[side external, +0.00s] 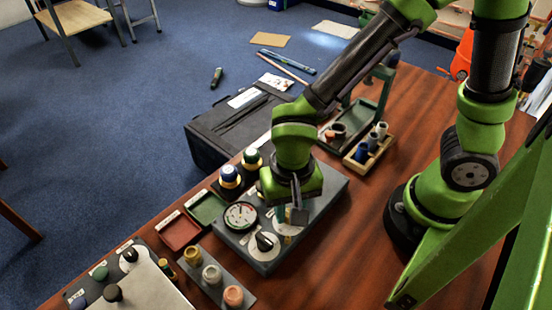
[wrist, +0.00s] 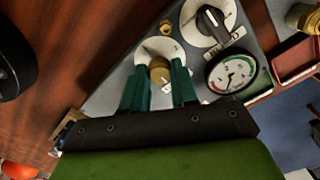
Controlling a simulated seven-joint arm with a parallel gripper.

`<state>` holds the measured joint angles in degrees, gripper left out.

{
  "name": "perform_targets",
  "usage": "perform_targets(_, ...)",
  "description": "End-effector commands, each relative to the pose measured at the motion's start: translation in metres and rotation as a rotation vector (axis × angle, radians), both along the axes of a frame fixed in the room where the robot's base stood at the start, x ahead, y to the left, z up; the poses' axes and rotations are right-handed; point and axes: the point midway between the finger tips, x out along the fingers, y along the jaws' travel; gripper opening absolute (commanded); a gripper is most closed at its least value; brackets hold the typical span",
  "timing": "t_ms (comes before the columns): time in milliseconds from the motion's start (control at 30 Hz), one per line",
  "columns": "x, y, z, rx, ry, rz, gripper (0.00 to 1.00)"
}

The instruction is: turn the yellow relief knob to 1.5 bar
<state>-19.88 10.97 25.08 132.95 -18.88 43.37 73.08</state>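The yellow relief knob (wrist: 159,72) is brass-coloured and sits on a round white dial (wrist: 150,48) on the grey manifold panel. In the wrist view, the two green fingers of my gripper (wrist: 159,76) stand apart on either side of the knob. Whether they press on it is not clear. In the side view my gripper (side external: 297,213) points down over the right part of the manifold box (side external: 262,256) and hides most of the knob. The pressure gauge (wrist: 231,73) has a white face with green and red arcs. Its reading is too small to tell.
A black knob (side external: 264,242) on a white dial is beside the gauge (side external: 241,215). Red (side external: 179,232) and green (side external: 206,207) trays lie left of the box. Capped fittings (side external: 212,275) stand in front. A wooden rack (side external: 368,151) stands behind.

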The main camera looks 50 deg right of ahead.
Motion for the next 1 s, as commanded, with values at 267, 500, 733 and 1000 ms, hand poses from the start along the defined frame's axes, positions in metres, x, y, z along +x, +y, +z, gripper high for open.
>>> perform_targets(267,0.0,-0.0001,0.0003,0.0,0.0,0.002,0.0)
perform_targets(500,0.0001,-0.0001,0.0005,0.0,0.0,0.062,0.0)
perform_targets(733,0.0001,0.0001,0.0006,0.0,0.0,0.216,0.0)
perform_targets(1000,0.0001,0.0003,0.0008,-0.001,0.0,0.468,0.0)
